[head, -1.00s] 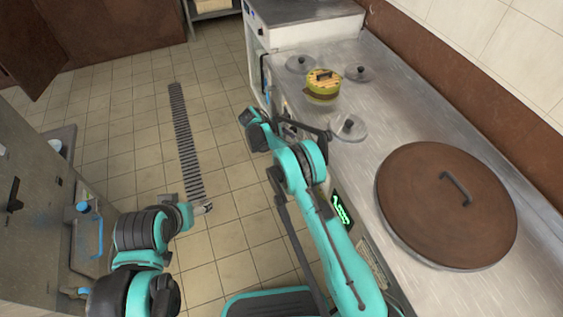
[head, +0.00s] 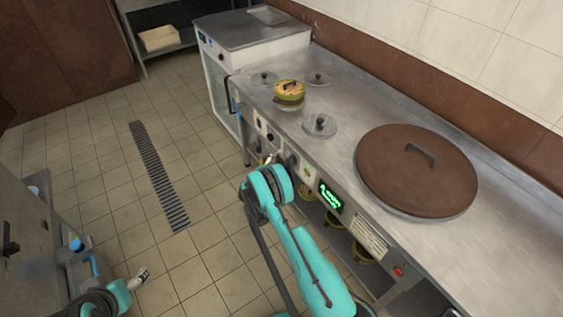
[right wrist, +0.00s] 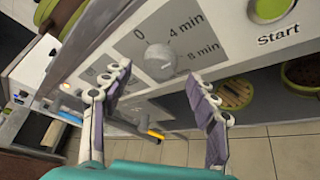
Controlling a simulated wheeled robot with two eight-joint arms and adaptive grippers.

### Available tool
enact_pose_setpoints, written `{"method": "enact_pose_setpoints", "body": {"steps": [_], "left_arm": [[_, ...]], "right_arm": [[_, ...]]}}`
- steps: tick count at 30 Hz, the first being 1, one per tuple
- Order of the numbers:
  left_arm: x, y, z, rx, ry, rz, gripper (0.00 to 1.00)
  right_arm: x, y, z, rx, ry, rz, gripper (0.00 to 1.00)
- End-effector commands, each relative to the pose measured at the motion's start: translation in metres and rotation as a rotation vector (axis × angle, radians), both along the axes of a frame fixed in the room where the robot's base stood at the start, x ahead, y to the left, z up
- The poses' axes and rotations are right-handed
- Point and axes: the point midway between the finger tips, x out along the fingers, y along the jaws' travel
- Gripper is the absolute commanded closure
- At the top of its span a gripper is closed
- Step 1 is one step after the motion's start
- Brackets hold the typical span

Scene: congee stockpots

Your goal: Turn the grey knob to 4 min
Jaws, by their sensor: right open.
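The grey knob (right wrist: 161,60) is round and sits on a grey dial plate in the right wrist view. The plate reads 0, 4 min (right wrist: 187,28) and 8 min (right wrist: 204,55) around it. I cannot clearly tell where the knob points. My right gripper (right wrist: 158,87) is open, its two fingers to either side below the knob in this view, apart from it. In the head view its arm reaches the counter's front panel, and the wrist largely hides the fingers and knob. My left gripper (head: 139,278) is low at the left, too small to read.
A green Start button (right wrist: 270,8) is at the wrist view's upper right. In the head view, a brown lid (head: 416,168), clear lids and a yellow-green steamer (head: 289,92) are on the steel counter (head: 500,235). A lit green display (head: 330,197) is on the front panel. Floor at left is open.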

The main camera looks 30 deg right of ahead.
Motion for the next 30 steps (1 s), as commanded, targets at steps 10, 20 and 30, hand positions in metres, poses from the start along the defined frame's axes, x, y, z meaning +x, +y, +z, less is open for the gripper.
{"method": "enact_pose_setpoints", "body": {"steps": [10, 20, 30], "left_arm": [[0.0, 0.0, -0.01, 0.0, 0.0, 0.0, 0.29], [0.0, 0.0, -0.01, 0.0, 0.0, 0.0, 0.29], [0.0, 0.0, -0.01, 0.0, 0.0, 0.0, 0.29]], "right_arm": [[0.014, -0.024, -0.007, 0.001, 0.002, 0.001, 0.41], [0.014, -0.023, -0.006, 0.001, 0.002, 0.001, 0.78], [0.015, -0.023, -0.005, -0.007, 0.093, 0.001, 0.91]]}}
